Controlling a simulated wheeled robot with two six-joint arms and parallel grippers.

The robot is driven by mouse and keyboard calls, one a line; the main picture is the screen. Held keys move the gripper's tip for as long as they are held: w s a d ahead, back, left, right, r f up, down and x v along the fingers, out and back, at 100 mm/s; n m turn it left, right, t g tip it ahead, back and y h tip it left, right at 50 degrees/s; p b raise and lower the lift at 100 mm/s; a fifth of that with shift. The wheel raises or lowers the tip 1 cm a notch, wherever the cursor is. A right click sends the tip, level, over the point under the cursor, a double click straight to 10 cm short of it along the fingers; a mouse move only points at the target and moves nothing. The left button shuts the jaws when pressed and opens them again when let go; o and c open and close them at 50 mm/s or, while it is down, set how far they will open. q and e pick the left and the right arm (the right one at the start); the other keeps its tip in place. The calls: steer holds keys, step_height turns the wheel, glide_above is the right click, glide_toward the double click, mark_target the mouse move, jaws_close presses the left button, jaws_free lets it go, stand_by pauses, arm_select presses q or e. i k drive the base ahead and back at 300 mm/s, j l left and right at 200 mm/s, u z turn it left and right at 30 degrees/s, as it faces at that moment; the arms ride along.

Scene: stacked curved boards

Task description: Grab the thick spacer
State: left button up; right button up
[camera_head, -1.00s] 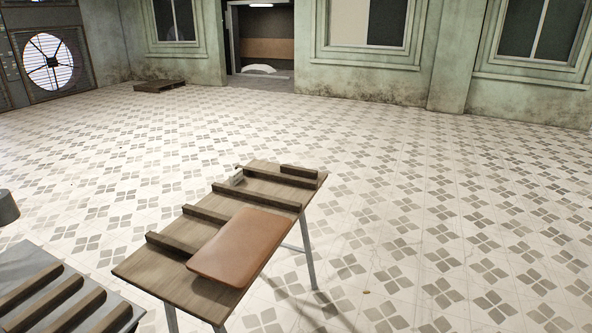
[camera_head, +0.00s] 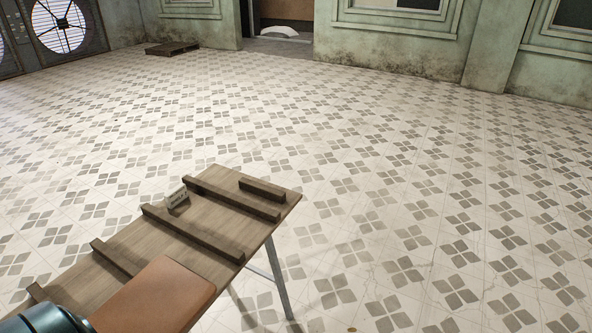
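Several brown wooden bars lie across a wooden table (camera_head: 219,222). A long bar (camera_head: 192,232) and another long bar (camera_head: 233,199) cross the middle and far part. A shorter, separate bar (camera_head: 262,190) lies near the far right end. Which of these is the thick spacer, I cannot tell for sure. A small block with a pale label (camera_head: 177,197) stands at the table's far left edge; its writing is too small to read. Neither of my grippers is in view; only a rounded dark blue part of mine shows at the lower left.
A smooth brown curved board (camera_head: 160,298) lies on the near part of the table. A pallet (camera_head: 172,48) lies far off by the wall.

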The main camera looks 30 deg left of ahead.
mark_target(266, 191)
steer(key=i+u, duration=0.15)
steer(key=i, duration=0.3)
steer(key=i+l+u, duration=0.15)
steer(key=i, duration=0.35)
steer(key=i+l+u, duration=0.15)
steer(key=i, duration=0.3)
steer(key=i+l+u, duration=0.15)
steer(key=i, duration=0.3)
